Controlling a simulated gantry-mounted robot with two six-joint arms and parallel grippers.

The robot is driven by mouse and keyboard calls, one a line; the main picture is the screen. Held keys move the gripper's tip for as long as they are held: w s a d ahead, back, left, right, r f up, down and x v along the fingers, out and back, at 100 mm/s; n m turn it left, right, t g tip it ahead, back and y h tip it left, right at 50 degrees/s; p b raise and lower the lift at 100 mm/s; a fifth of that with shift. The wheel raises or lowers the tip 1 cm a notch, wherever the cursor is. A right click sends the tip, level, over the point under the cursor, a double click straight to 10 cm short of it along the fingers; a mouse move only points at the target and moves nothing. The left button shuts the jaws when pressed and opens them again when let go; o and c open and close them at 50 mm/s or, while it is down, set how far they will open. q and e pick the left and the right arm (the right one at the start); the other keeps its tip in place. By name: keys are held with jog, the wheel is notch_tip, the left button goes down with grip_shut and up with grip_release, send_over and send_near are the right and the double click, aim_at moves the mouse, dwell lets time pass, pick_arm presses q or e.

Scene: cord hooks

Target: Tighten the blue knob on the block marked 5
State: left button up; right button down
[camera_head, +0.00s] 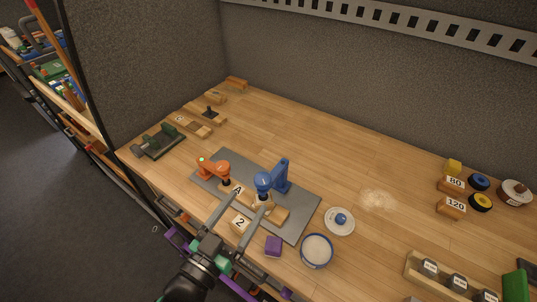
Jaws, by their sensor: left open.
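A blue clamp (281,176) with a rounded blue head (263,182) stands on a grey mat (301,212). An orange clamp (214,166) stands to its left. A wooden strip (279,212) lies on the mat under the clamps, with an "A" label near the orange one. A wooden block marked 2 (240,222) lies in front. I cannot make out a 5 on any block. My left gripper (250,203) is open and empty, its fingertips just in front of the strip, near the blue clamp. My right gripper is not in view.
Blocks marked 80 (454,183) and 120 (451,207) lie far right. A green vise (160,142) is left. The back middle is clear.

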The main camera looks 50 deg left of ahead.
aim_at(262, 180)
pick_arm(q)
jog(key=p+x, duration=0.1)
jog(key=x, duration=1.1)
jog(key=shift+p, duration=0.35)
jog(key=shift+s, duration=0.1)
